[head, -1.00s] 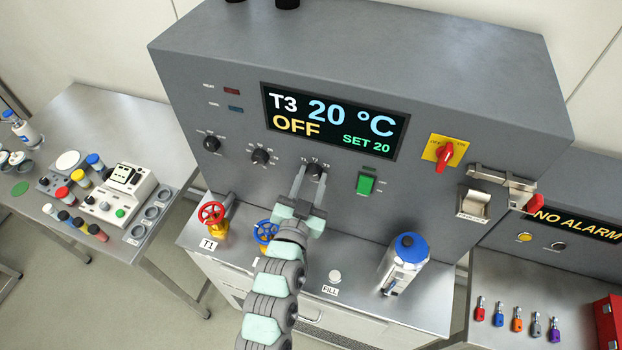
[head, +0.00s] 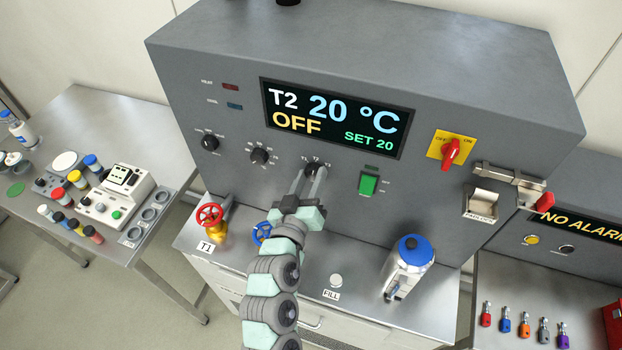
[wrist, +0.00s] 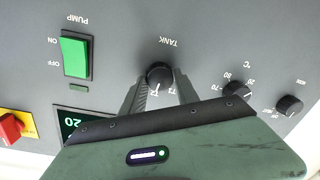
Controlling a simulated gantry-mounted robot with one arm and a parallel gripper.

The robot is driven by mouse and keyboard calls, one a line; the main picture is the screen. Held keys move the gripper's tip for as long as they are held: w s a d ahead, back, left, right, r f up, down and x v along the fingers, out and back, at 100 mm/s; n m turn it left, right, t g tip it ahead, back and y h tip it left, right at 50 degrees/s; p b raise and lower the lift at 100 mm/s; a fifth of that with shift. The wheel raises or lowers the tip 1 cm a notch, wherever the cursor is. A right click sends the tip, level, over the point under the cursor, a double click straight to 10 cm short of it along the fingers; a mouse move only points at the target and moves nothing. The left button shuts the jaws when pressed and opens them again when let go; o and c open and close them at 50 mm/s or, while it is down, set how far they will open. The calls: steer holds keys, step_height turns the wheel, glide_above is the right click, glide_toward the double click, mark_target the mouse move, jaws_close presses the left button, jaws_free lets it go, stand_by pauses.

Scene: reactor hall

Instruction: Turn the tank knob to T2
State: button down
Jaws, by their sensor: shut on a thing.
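The black tank knob (head: 313,167) is on the grey panel, below the display. In the wrist view the tank knob (wrist: 158,75) sits between my two fingers under the upside-down TANK label. My gripper (head: 312,172) is shut on it, and the fingers hide part of the knob and its labels. The display (head: 335,118) reads T2, 20 °C, OFF and SET 20. In the wrist view my gripper (wrist: 157,82) has one finger on each side of the knob.
Two other black knobs (head: 260,156) (head: 210,142) are to the left. The green pump switch (head: 368,184) is close on the right. A red switch on a yellow plate (head: 451,153) is farther right. Red (head: 210,215) and blue (head: 262,233) valve wheels and a blue-lidded container (head: 412,250) stand below.

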steer(key=shift+n, duration=0.6)
steer(key=c, duration=0.9)
jaws_free()
steer(key=shift+s+a, duration=0.1)
steer(key=shift+v, duration=5.35)
steer(key=shift+a, duration=0.15)
